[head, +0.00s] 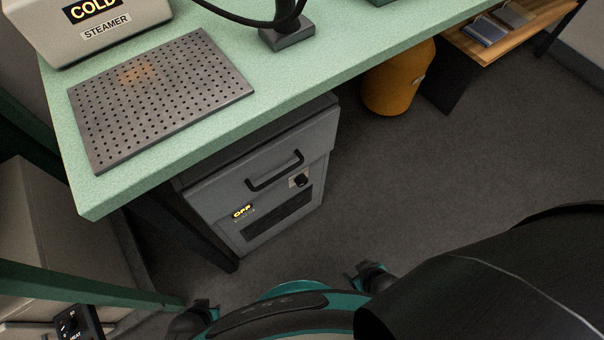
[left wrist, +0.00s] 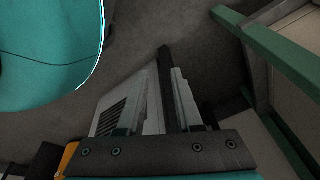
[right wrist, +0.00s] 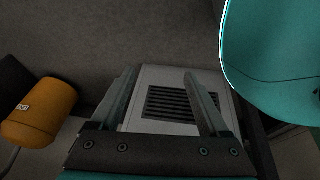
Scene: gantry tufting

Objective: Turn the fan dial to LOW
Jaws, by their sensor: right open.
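The fan dial (head: 300,180) is a small black knob on a light plate on the front of a grey cabinet (head: 215,193) under the green table. A lit label beside it reads OFF (head: 242,211). The cabinet's front, with its dark vent grille, also shows in the right wrist view (right wrist: 146,83); the dial cannot be made out there. My right gripper (right wrist: 160,75) is open and empty, its fingers framing the grille from a distance. My left gripper (left wrist: 162,78) looks open and empty, with the cabinet and a dark table leg beyond it.
A black handle (head: 275,171) juts out above the dial. The green table (head: 300,70) overhangs the cabinet and carries a perforated plate (head: 160,95) and a steamer (head: 105,25) marked COLD. An orange bin (head: 397,80) stands right. A HEAT dial (head: 72,322) is lower left. Floor before the cabinet is clear.

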